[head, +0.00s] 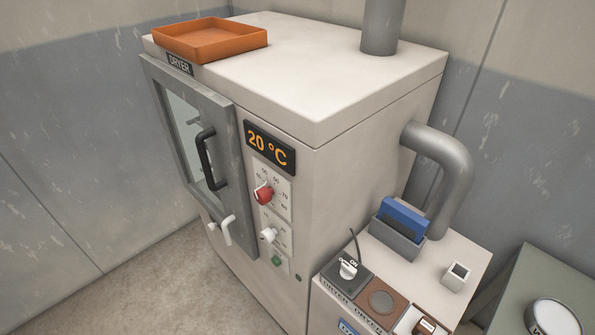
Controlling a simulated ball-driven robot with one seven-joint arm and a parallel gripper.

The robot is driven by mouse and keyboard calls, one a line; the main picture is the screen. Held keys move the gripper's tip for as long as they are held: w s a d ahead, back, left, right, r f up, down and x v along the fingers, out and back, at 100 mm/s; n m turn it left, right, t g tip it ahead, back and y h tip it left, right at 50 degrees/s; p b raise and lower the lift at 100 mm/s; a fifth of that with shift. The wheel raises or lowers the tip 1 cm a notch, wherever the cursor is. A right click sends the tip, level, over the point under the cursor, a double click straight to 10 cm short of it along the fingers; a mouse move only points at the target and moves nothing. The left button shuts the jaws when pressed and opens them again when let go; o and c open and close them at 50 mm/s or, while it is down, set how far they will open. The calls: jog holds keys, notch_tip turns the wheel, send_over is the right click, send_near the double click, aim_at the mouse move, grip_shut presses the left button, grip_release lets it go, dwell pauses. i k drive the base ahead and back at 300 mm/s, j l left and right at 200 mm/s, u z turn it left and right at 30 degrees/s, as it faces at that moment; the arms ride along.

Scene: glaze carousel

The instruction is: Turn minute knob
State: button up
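A cream dryer cabinet (377,103) fills the middle of the head view. Its front panel holds a display (269,147) reading 20 °C. Below the display is a red knob (264,193) with a numbered scale around it. Below that is a smaller white knob (268,235) with its own small scale, too small to read; it appears to be the minute knob. A green button (276,260) sits under it. My gripper is not in view, so its state and its distance from the knobs cannot be seen.
The grey-framed dryer door (228,150) looks closed, with a black handle (204,160) and a white lever (227,230) sticking out left of the knobs. A lower cabinet at right carries a white switch (348,268) and a blue item (403,216) in a holder. Floor at left is clear.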

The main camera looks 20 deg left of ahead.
aim_at(269, 236)
jog(key=i+j, duration=0.1)
jog(key=j, duration=0.35)
jog(key=i+j+u, duration=0.1)
jog(key=j, duration=0.3)
jog(key=i+j, duration=0.1)
jog(key=j, duration=0.3)
jog(key=i+j+u, duration=0.1)
jog(key=j, duration=0.35)
